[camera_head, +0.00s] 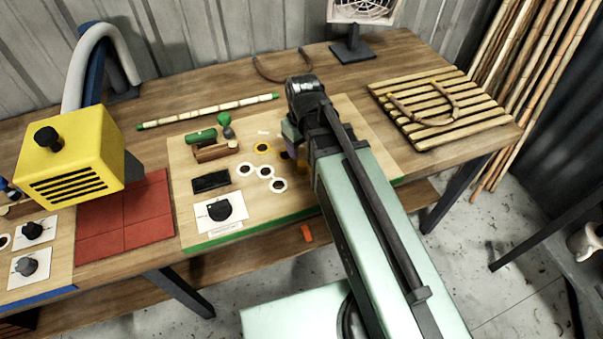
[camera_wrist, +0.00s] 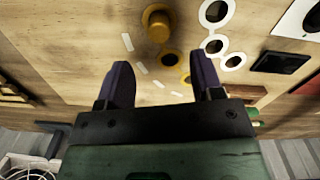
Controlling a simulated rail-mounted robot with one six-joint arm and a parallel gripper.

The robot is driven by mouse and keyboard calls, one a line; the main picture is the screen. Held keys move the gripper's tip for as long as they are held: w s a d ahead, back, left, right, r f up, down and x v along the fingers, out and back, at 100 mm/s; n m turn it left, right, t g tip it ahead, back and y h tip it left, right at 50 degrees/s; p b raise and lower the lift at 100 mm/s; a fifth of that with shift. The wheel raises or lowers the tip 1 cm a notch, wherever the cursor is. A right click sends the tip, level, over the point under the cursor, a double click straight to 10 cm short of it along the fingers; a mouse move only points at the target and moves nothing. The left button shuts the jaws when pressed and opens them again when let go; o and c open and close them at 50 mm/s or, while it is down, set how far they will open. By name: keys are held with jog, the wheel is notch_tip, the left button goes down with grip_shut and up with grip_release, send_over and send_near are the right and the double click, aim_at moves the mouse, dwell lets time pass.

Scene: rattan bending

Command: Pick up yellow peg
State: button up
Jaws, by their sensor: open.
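The yellow peg (camera_wrist: 158,27) stands on the wooden board (camera_wrist: 75,50) in the wrist view, with a yellow ring around its base. It sits beyond my fingertips, near the top of the picture and about midway between them sideways. My gripper (camera_wrist: 161,75) is open, its two dark purple fingers apart with nothing between them. In the head view my gripper (camera_head: 291,135) is over the board, and my arm hides most of the peg's area. Whether the fingers are above the peg's height I cannot tell.
Several white rings (camera_head: 265,171) and a yellow ring (camera_head: 262,147) lie on the board. A black block (camera_head: 211,182) and green-topped parts (camera_head: 200,137) are to the left. A slatted rack (camera_head: 432,105) with a bent piece is at right. A yellow machine (camera_head: 68,160) stands far left.

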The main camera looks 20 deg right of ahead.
aim_at(303, 164)
jog(key=f+b, duration=0.1)
jog(key=f, duration=0.1)
jog(key=f+b, duration=0.2)
jog(key=shift+w+d+f, duration=0.1)
jog(key=shift+d+f, duration=0.1)
jog(key=shift+f, duration=0.15)
jog(key=shift+a+f, duration=0.1)
notch_tip(303, 164, down, 5)
jog(key=b, duration=0.5)
jog(key=shift+f+b, duration=0.1)
jog(key=shift+b, duration=0.2)
jog(key=shift+r, duration=0.25)
jog(key=shift+c, duration=0.4)
jog(key=c, duration=0.9)
jog(key=shift+r+p, duration=0.1)
jog(key=shift+p, duration=0.25)
